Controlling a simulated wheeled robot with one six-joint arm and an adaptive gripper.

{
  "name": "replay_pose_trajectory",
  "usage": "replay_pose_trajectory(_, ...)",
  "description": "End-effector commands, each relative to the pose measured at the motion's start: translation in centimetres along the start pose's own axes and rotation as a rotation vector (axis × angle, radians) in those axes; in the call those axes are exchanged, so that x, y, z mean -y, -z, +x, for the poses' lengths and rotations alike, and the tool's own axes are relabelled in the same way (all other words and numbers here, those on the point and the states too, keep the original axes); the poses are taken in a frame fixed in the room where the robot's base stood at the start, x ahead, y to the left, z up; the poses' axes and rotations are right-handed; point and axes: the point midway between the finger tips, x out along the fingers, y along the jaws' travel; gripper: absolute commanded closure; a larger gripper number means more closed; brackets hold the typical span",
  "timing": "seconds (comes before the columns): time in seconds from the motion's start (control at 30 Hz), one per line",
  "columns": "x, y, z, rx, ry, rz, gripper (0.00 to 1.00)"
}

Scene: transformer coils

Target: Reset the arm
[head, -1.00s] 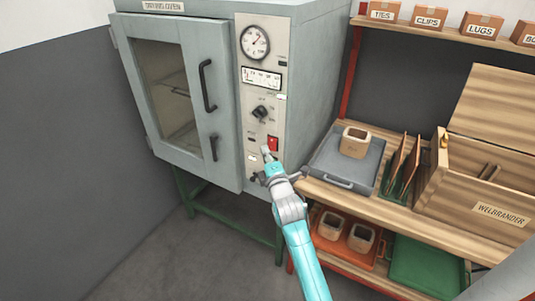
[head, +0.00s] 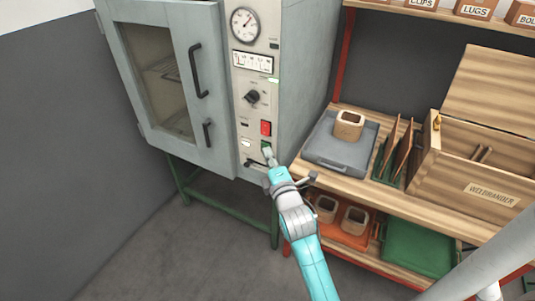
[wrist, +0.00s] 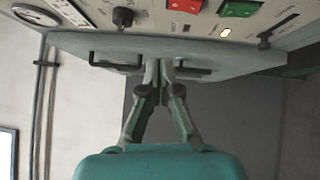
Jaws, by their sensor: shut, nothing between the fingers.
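My gripper (head: 268,155) is on the teal arm in front of the lower control panel of the grey drying oven (head: 170,70). It is just below the red switch (head: 265,128), over the area of the green button (head: 266,147), and partly hides it. In the wrist view my gripper (wrist: 159,66) has its two fingers together with nothing between them. The red switch (wrist: 185,5) and green button (wrist: 240,8) show at the top there. I cannot tell whether the fingertips touch the panel.
On the right, a wooden bench (head: 340,185) holds a grey tray (head: 322,158) with a coil (head: 348,125) and an open wooden box (head: 480,165). An orange tray (head: 345,238) and green tray (head: 415,250) sit below.

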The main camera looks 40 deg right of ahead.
Motion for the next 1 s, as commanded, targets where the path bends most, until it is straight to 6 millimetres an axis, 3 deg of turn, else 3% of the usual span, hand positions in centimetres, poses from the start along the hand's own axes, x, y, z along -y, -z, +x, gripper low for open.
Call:
replay_pose_trajectory(0.37, 0.0, 0.0, 0.0, 0.000, 0.000, 0.001, 1.00)
replay_pose_trajectory(0.53, 1.4, 1.0, -1.9, -0.021, 0.016, 0.057, 1.00)
replay_pose_trajectory(0.67, 3.7, 2.6, -5.7, -0.058, 0.049, 0.177, 1.00)
replay_pose_trajectory(1.0, 8.4, 6.1, -18.2, -0.146, 0.168, 0.568, 1.00)
